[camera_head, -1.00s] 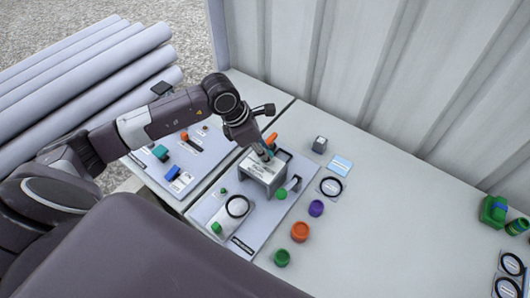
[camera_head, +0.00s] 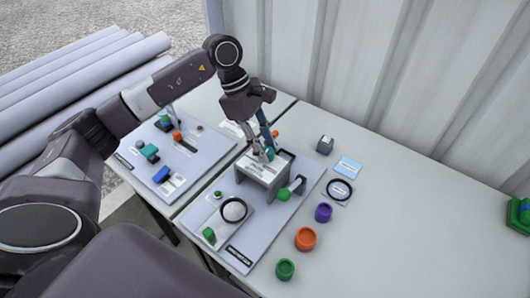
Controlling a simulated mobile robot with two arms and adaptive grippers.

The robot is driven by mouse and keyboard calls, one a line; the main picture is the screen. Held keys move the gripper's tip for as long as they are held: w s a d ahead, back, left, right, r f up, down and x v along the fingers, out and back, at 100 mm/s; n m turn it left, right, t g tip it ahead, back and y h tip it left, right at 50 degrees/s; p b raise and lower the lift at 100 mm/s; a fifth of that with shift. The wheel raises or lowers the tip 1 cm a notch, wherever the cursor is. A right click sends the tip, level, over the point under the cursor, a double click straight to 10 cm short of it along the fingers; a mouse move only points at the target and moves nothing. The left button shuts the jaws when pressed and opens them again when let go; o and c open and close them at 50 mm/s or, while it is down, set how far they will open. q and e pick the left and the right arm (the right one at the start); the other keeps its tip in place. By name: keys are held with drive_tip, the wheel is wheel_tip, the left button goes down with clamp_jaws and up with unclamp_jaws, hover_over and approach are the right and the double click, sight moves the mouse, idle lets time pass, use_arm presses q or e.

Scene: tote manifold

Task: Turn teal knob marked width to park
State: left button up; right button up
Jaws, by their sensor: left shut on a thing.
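A small teal knob (camera_head: 269,154) shows at the top of the grey raised housing (camera_head: 256,178), which has a white label plate on its top. My left gripper (camera_head: 265,146) reaches down from above and is shut on the teal knob. The fingers cover part of the knob, and the marks on the label are too small to read, so I cannot tell which setting it points to. My right gripper is not in view.
A green knob (camera_head: 284,195) and a white round dial (camera_head: 233,209) sit on the same panel. A second panel (camera_head: 205,154) with teal, blue and orange parts lies left. Purple (camera_head: 323,212), orange (camera_head: 305,238) and green (camera_head: 285,269) caps stand right.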

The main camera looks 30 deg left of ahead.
use_arm(q)
drive_tip(key=shift+w+m+b, duration=0.1)
drive_tip(key=shift+m+b, duration=0.2)
drive_tip(key=shift+m, duration=0.1)
drive_tip(key=shift+r, duration=0.1)
drive_tip(key=o, duration=1.2)
drive_tip(key=shift+c, duration=0.2)
drive_tip(key=v, duration=1.2)
drive_tip(key=shift+w, duration=0.15)
